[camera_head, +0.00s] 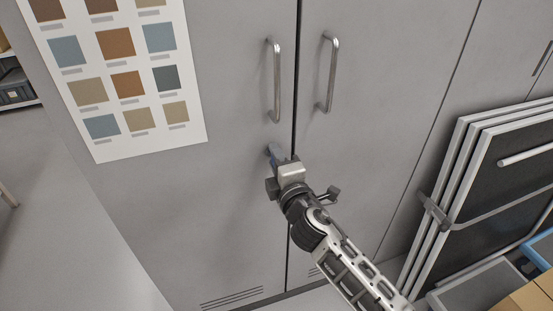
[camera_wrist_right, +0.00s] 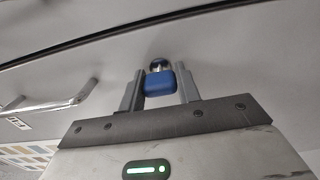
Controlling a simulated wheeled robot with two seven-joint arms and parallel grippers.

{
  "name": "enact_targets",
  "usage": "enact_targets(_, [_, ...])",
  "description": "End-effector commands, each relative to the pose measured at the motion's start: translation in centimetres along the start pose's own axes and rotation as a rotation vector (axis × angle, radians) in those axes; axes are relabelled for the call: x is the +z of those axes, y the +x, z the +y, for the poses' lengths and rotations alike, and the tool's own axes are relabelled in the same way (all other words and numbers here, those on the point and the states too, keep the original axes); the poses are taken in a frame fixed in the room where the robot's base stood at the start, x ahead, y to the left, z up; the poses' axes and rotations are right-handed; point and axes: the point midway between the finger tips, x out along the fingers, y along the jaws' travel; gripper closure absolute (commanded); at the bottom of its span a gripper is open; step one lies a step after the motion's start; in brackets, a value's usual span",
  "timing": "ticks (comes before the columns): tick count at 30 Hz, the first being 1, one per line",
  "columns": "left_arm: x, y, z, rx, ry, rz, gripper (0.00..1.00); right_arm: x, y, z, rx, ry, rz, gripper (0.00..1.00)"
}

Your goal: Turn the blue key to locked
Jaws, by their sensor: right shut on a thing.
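The blue key (camera_wrist_right: 160,88) sits in a round metal lock (camera_wrist_right: 159,65) on the grey cabinet door, seen in the right wrist view. My right gripper (camera_wrist_right: 160,90) has one finger on each side of the key's blue head and is shut on it. In the head view my right gripper (camera_head: 276,158) is at the left cabinet door (camera_head: 235,200), below the handles and close to the door seam. It hides most of the key and lock there. I cannot read any lock marking. My left gripper is not in view.
Two metal bar handles, left (camera_head: 275,80) and right (camera_head: 329,72), stand out above my right gripper. A colour sample chart (camera_head: 130,125) is on the left door. Framed dark panels (camera_head: 500,165) lean at the right, with cardboard boxes (camera_head: 530,300) below.

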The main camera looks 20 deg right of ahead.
Motion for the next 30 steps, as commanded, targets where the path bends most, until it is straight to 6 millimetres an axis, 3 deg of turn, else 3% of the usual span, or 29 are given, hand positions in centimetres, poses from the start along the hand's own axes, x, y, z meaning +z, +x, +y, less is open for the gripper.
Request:
enact_targets(10, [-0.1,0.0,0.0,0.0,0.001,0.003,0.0,0.0,0.0,0.0,0.0,-0.009,0.0,0.9])
enact_targets(11, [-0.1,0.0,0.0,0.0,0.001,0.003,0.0,0.0,0.0,0.0,0.0,-0.009,0.0,0.62])
enact_targets(13, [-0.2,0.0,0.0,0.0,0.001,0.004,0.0,0.0,0.0,0.0,0.0,-0.009,0.0,0.45])
enact_targets(23, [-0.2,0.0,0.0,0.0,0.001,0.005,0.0,0.0,-0.3,-0.1,-0.001,-0.005,0.0,0.45])
enact_targets(26, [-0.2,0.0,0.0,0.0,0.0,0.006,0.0,0.0,-1.2,-0.1,-0.001,-0.005,0.0,0.45])
enact_targets(30, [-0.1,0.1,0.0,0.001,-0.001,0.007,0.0,0.0,-4.0,-0.3,-0.004,-0.005,0.0,0.45])
